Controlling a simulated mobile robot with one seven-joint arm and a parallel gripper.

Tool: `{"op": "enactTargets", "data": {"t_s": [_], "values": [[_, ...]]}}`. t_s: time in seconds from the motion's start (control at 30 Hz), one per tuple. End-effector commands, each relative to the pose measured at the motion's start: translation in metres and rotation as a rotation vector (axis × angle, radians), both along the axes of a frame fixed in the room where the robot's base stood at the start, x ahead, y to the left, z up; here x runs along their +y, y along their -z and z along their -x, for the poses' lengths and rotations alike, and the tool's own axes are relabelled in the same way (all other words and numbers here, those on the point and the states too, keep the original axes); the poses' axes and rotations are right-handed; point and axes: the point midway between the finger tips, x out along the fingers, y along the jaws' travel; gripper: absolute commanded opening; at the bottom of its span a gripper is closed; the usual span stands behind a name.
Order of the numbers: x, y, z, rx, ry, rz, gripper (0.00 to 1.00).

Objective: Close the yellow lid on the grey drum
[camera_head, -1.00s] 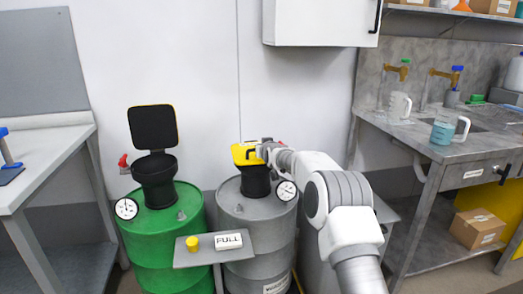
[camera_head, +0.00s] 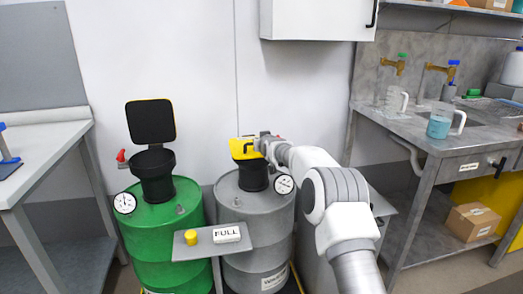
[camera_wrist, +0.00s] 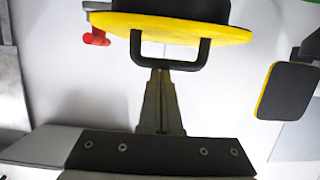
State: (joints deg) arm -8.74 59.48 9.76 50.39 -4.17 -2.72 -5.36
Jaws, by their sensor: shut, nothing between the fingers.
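The grey drum (camera_head: 256,222) stands centre in the head view, with a black funnel neck (camera_head: 253,178) on top. Its yellow lid (camera_head: 240,149) lies over the neck, yellow face up, with a black handle. Whether it is fully seated I cannot tell. In the wrist view, which looks upside down, the yellow lid (camera_wrist: 225,34) is at the top and its black handle (camera_wrist: 203,52) projects towards my gripper. My gripper (camera_wrist: 160,74) is shut and empty, its fingertips at or very near the handle's bar. In the head view my gripper (camera_head: 262,146) is at the lid's right side.
A green drum (camera_head: 162,232) with its black lid (camera_head: 150,121) standing open is to the left. A small stand with a yellow button (camera_head: 219,236) and a FULL sign (camera_head: 227,234) is in front. A wall cabinet (camera_head: 315,18) hangs above; a sink bench (camera_head: 445,140) is right.

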Motion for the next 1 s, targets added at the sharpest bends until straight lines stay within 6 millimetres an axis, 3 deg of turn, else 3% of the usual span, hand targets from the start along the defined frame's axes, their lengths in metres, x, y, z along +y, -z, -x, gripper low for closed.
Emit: {"op": "enactTargets", "data": {"t_s": [0.03, 0.23, 1.0], "values": [[-0.004, 0.015, 0.004, 0.037, 0.001, 0.011, 0.00], [-0.005, -0.036, 0.008, -0.003, 0.004, 0.001, 0.00], [-0.020, 0.034, 0.066, -0.009, 0.001, -0.002, 0.00]]}}
